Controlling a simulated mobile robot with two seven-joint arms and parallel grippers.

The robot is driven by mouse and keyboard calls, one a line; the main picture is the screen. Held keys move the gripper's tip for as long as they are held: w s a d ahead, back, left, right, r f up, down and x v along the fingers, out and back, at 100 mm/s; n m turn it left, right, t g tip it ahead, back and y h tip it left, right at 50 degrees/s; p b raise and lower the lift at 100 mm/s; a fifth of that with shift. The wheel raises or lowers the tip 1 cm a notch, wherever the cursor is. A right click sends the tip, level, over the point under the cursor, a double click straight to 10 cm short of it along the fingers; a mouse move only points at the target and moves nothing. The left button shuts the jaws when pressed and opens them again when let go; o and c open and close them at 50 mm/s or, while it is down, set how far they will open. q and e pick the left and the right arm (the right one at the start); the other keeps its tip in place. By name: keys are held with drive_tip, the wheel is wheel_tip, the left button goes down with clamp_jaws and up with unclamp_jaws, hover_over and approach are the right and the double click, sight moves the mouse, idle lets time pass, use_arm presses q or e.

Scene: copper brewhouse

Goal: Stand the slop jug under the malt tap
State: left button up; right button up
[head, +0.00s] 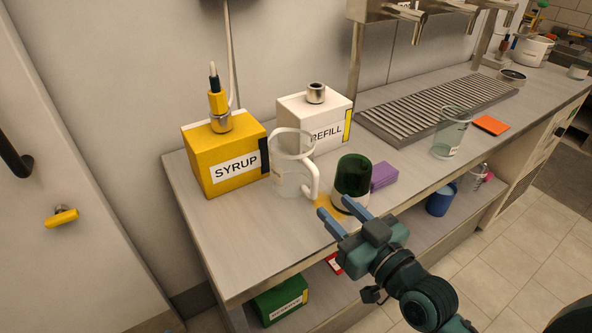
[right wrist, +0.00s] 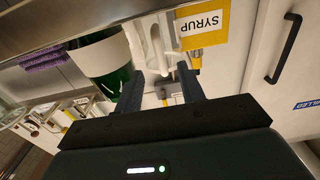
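A translucent white jug with a side handle (head: 291,178), likely the slop jug, stands upright on the counter in front of the syrup and refill boxes. Its handle faces right. My right gripper (head: 334,207) is open and empty at the counter's front edge, to the right of and nearer than the jug, apart from it. In the right wrist view the jug (right wrist: 154,48) shows upside down beyond the open fingers. Metal tap spouts (head: 405,12) hang above the slatted drip tray (head: 437,108) at the back; no malt label is readable. My left gripper is not in view.
A dark green cylinder (head: 352,178) stands close right of the jug, with a purple stack (head: 384,175) behind. A yellow syrup box (head: 200,170) and white refill box (head: 298,112) stand behind.

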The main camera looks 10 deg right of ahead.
sight(317, 191)
drive_tip(key=x, duration=0.8)
drive_tip(key=shift+f, duration=0.25)
clamp_jaws()
